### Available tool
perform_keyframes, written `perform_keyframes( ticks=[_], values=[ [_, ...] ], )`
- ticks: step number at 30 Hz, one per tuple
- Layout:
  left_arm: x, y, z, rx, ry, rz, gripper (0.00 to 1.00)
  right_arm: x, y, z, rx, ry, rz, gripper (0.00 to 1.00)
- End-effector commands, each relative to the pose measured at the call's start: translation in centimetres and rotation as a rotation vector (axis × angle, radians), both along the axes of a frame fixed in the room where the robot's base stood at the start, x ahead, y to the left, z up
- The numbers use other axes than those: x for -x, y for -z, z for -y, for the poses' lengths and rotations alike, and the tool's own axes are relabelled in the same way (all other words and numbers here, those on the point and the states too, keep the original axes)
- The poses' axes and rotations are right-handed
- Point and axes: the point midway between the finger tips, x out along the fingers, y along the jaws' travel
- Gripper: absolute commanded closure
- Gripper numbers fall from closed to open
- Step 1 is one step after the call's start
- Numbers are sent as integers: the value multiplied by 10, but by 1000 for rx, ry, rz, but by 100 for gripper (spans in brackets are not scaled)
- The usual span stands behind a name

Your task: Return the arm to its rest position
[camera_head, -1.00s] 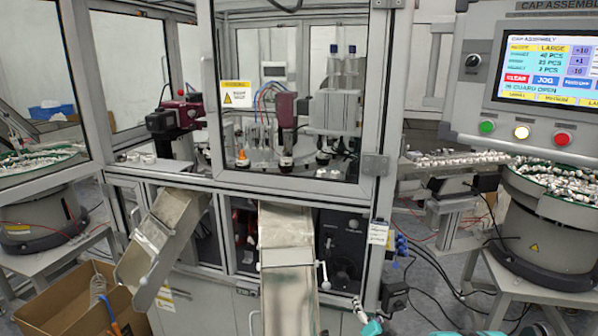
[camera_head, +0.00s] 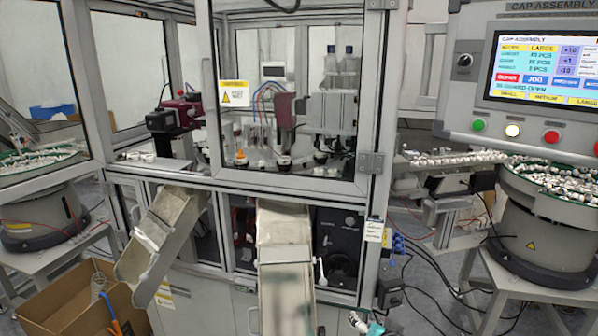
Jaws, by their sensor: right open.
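Only a small part of my right gripper (camera_head: 364,323) shows, at the bottom edge, right of the middle chute. It is white and teal, open, and cut off by the frame, so most of it is hidden. Nothing shows in it. My left gripper is not in view. The cap assembly machine (camera_head: 290,181) stands in front of me behind framed clear panels.
Two metal chutes, a left one (camera_head: 158,240) and a middle one (camera_head: 285,262), slope towards me. A cardboard box (camera_head: 65,312) with tools stands at lower left. A control panel (camera_head: 540,65) and a bowl feeder (camera_head: 540,245) are at right. Cables lie on the floor.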

Motion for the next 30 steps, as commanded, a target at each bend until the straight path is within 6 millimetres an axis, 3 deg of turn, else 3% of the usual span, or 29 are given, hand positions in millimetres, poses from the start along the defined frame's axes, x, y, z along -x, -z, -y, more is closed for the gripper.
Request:
perform_keyframes(
  ticks=[1, 9, 15, 21, 30],
  values=[
    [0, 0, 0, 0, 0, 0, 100, 22, -6, -2, 32, -24, -34, 23],
    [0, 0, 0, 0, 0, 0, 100, 133, -11, -8, 203, -165, -220, 23],
    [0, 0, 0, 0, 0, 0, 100, 194, -2, -7, 287, -245, -316, 23],
    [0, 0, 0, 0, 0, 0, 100, 215, 3, -7, 316, -276, -351, 23],
    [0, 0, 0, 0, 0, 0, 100, 215, 3, -7, 316, -276, -351, 23]
  ],
)
